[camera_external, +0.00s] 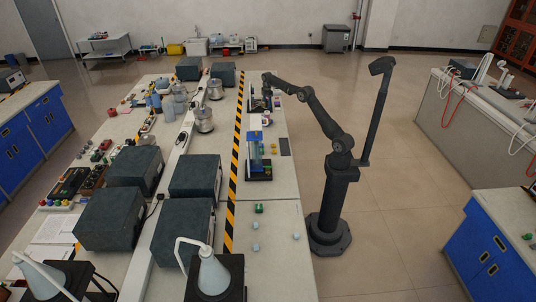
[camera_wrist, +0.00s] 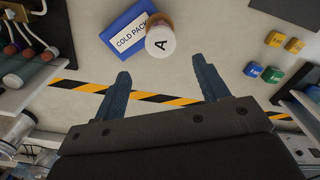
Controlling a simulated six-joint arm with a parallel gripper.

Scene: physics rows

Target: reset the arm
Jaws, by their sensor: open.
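My arm (camera_external: 318,112) stands on its dark base beside the right edge of the long bench and reaches left over it. My gripper (camera_wrist: 162,72) shows in the wrist view with its two fingers spread and nothing between them. In the external view my gripper (camera_external: 267,88) is small, over the bench near the striped tape. In the wrist view a bottle with a white cap marked A (camera_wrist: 160,41) and a blue cold pack (camera_wrist: 127,32) lie just beyond the fingertips. How far below they are is unclear.
Yellow, blue and green cubes (camera_wrist: 275,75) sit at the right of the wrist view. Rack-like equipment (camera_external: 258,165) stands on the bench near my arm. Large dark boxes (camera_external: 193,177) stand left of the striped tape (camera_external: 234,185).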

